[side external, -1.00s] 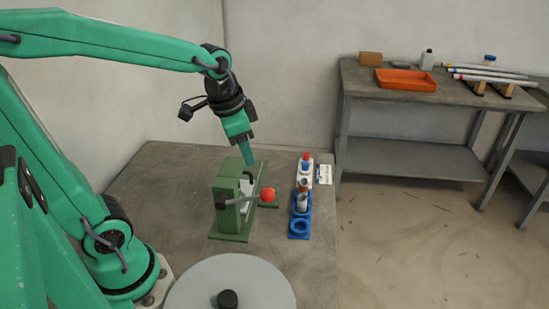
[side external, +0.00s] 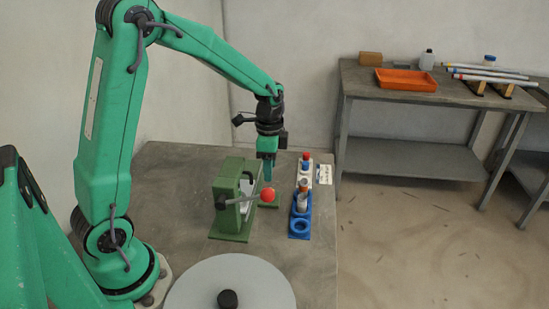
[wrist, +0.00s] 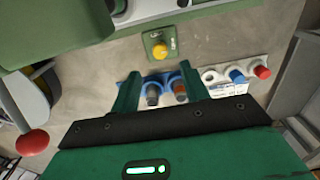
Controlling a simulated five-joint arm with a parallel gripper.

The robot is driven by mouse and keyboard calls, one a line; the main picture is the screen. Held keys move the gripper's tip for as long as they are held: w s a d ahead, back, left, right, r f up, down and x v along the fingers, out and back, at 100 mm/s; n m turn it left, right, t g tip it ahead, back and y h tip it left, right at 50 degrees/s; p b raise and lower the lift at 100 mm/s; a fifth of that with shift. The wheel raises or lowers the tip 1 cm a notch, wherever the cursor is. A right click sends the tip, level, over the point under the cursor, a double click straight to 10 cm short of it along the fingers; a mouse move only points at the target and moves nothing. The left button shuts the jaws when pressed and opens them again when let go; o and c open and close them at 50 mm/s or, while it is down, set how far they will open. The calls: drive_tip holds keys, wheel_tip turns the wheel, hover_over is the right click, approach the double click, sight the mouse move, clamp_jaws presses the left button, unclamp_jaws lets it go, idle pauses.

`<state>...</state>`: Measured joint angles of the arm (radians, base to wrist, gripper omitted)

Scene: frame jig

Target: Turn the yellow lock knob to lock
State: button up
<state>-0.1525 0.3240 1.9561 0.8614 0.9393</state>
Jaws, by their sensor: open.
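The yellow lock knob (wrist: 162,51) sits on a small green plate (wrist: 146,41) with lettering too small to read, in the upper middle of the wrist view. In the side view this plate (side external: 268,206) lies beside the green frame jig (side external: 230,213), and I cannot make out the knob there. My gripper (wrist: 160,70) is open and empty, its fingers on either side of the view just below the knob. In the side view my gripper (side external: 269,178) points down above the plate, behind the red ball of the lever. It is apart from the knob.
The jig's lever ends in a red ball (side external: 268,195) close to my gripper. A blue rack (side external: 299,228) with cylinders stands to the right, with a white rack (side external: 306,172) behind it. A grey disc (side external: 240,281) is in front. The tabletop behind the jig is clear.

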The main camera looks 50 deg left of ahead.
drive_tip(key=shift+f, duration=0.15)
drive_tip(key=shift+f, duration=3.8)
clamp_jaws()
drive_tip(key=shift+n, duration=1.5)
unclamp_jaws()
